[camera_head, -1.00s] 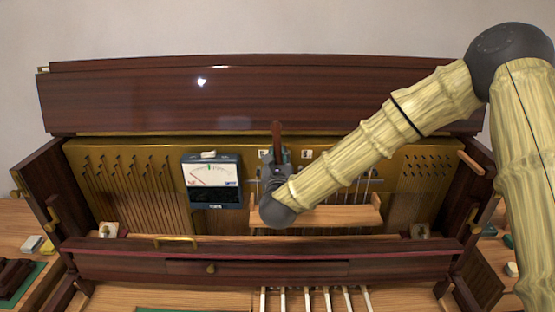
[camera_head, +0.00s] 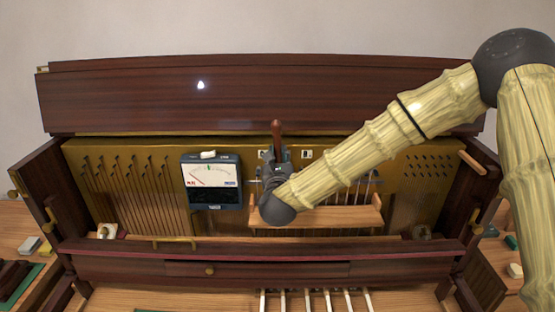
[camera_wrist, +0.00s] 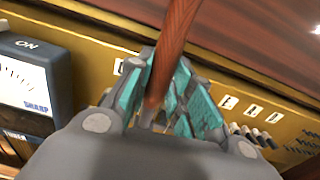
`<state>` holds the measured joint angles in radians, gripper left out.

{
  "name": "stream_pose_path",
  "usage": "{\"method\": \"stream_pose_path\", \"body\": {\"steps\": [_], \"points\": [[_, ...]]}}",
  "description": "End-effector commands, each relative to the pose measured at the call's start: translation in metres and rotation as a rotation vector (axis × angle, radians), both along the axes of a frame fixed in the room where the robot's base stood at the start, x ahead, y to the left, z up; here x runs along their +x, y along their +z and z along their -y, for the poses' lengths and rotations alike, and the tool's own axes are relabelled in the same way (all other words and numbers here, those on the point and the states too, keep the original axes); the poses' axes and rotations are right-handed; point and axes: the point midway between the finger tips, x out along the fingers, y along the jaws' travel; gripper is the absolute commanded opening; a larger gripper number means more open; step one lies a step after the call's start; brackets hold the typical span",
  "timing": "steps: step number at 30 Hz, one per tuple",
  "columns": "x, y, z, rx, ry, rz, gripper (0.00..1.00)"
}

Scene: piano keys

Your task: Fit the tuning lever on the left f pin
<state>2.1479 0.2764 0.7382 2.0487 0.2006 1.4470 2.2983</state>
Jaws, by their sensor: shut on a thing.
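The tuning lever (camera_wrist: 176,45) has a reddish-brown wooden handle. My gripper (camera_wrist: 165,98) is shut on it, with teal pads on both sides of the handle in the wrist view. In the head view the lever's handle (camera_head: 277,135) stands upright above my gripper (camera_head: 274,160), in front of the brass-coloured pin plate (camera_head: 340,155). The lever's lower end and the left f pin are hidden behind my gripper and wrist. I cannot tell whether the lever touches a pin.
A tuning meter (camera_head: 212,182) with a white dial stands just left of my gripper. It also shows in the wrist view (camera_wrist: 30,85). A wooden rail (camera_head: 340,216) lies below my wrist. Small white labels (camera_head: 306,155) and pins line the plate to the right.

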Motion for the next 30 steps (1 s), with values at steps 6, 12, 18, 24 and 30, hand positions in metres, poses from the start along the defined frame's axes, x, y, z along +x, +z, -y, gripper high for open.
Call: {"method": "stream_pose_path", "body": {"steps": [6,12,18,24,30], "points": [[0.005,0.0,0.0,0.0,0.0,0.001,0.0],[0.006,0.001,0.0,0.0,0.0,0.001,0.0],[0.006,0.001,0.0,-0.001,0.0,0.001,0.0],[0.008,-0.001,0.0,0.0,0.0,0.001,0.0],[0.013,-0.001,0.0,0.0,0.0,0.001,0.0]]}}
